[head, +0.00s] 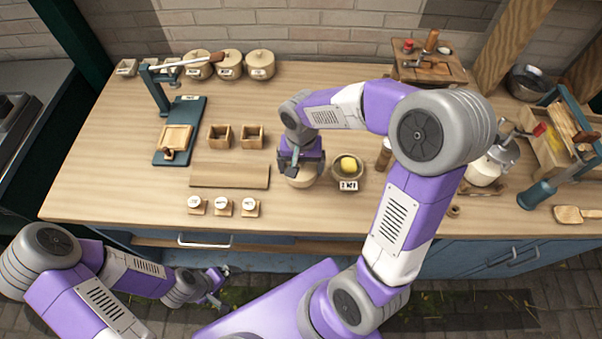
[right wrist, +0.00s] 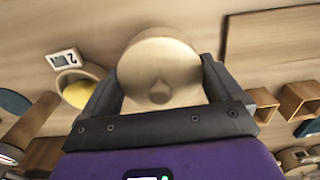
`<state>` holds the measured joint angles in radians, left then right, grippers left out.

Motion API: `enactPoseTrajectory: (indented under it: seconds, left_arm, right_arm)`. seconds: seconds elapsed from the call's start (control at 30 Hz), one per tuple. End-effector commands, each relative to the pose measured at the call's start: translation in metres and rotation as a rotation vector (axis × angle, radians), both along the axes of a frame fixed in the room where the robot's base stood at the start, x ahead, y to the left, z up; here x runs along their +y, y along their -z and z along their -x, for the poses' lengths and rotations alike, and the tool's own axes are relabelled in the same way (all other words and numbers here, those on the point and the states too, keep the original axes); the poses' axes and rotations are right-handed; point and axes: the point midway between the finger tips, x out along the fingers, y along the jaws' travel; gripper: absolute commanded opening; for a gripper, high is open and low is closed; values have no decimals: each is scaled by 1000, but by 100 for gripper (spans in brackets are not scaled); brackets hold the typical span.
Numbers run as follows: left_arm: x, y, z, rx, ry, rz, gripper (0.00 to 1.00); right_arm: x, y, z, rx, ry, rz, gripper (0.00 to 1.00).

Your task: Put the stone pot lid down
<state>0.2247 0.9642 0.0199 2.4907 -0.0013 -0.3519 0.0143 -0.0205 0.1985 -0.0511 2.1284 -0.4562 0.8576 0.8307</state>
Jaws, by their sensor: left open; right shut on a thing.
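The stone pot lid (right wrist: 160,72) is a pale beige round piece with a small knob, between the two fingers of my right gripper (right wrist: 162,92) in the right wrist view. In the head view my right gripper (head: 296,160) points down over the middle of the worktop, shut on the lid (head: 303,181). The gripper hides part of the lid, and I cannot tell whether the lid touches what is beneath it. My left gripper (head: 216,287) is open and empty, low in front of the counter's front edge.
A bowl with a yellow thing (head: 347,168) stands close right of the lid. Two small wooden boxes (head: 236,136), a flat board (head: 230,176) and several labelled blocks (head: 223,207) lie to the left. Lidded pots (head: 260,65) stand at the back. The worktop (head: 320,215) is clear in front.

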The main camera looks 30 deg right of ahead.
Motion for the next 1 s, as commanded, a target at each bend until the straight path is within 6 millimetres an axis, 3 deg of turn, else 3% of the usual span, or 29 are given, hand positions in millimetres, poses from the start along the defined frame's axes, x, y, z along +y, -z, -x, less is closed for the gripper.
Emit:
enactPoseTrajectory:
  seconds: [0.1, 0.2, 0.63, 0.67, 0.7, 1.0]
  left_arm:
    - [0, 9, 0, 0, 0, 0, 100]
    - [0, 11, 0, 0, 0, 0, 100]
    - [0, 15, 0, 0, 0, 0, 100]
    - [0, 14, 0, 0, 0, 0, 100]
    - [0, 14, 0, 0, 0, 0, 100]
    - [0, 10, 0, 0, 0, 0, 100]
  right_arm:
    - [0, 24, 0, 4, -2, 0, 62]
    - [0, 34, 0, 2, 0, 0, 62]
    - [0, 39, 0, 0, -1, 0, 62]
    - [0, 39, 0, 0, -1, 0, 96]
    - [0, 38, 0, 0, -1, 0, 100]
    - [0, 34, 0, 0, -1, 0, 100]
